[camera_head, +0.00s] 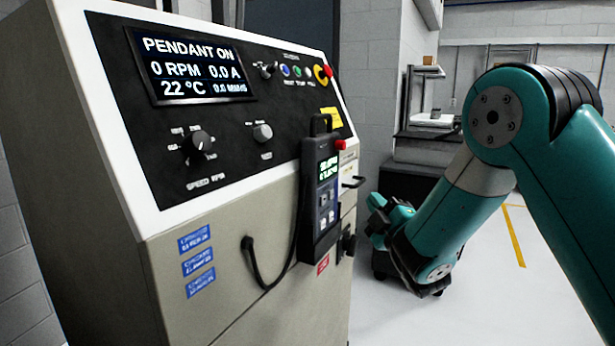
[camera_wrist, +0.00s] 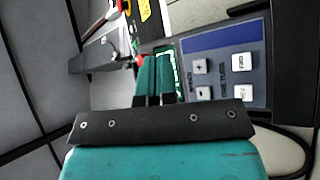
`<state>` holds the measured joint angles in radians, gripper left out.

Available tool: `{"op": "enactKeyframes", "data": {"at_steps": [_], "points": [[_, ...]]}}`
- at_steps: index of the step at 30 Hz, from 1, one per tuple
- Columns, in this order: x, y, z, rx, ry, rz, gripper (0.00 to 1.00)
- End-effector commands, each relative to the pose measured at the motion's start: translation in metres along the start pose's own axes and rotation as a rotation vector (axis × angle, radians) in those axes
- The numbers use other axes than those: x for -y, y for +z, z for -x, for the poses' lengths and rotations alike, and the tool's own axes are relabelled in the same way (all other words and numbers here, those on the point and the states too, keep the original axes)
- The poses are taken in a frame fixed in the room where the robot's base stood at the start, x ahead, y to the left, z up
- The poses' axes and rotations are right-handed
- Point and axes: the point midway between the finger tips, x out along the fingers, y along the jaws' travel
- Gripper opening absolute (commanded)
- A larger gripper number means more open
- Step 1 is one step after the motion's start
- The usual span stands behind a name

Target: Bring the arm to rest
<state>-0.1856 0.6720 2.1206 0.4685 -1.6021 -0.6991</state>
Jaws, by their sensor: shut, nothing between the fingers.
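My teal arm (camera_head: 475,185) reaches in from the right and bends down at the elbow. My gripper (camera_head: 374,218) is low, just right of the cabinet's edge in the head view. In the wrist view my gripper (camera_wrist: 152,82) shows two teal fingers together, with nothing between them. A dark handheld pendant (camera_head: 320,195) with a lit green screen hangs upright on the cabinet's front, left of my gripper. I cannot tell the exact gap between fingers and pendant.
The beige cabinet (camera_head: 245,300) fills the left; its display (camera_head: 190,68) reads "PENDANT ON", 0 RPM, 0.0 A. A black cable (camera_head: 262,275) loops from the pendant to the cabinet. A bench (camera_head: 425,135) stands behind. Open pale floor (camera_head: 490,300) lies beneath my arm.

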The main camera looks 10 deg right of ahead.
Motion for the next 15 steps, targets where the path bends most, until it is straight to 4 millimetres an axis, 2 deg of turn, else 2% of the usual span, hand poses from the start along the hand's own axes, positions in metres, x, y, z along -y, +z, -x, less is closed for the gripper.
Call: {"op": "enactKeyframes", "data": {"at_steps": [1,4,8,11,15], "points": [[-0.011,-0.003,-0.004,0.040,-0.024,-0.049,0.00],[-0.024,-0.006,-0.004,0.171,-0.123,-0.207,0.00],[-0.033,-0.023,0.011,0.367,-0.308,-0.459,0.00],[-0.035,-0.046,0.036,0.509,-0.476,-0.636,0.00],[-0.041,-0.092,0.088,0.692,-0.741,-0.833,0.00]]}}
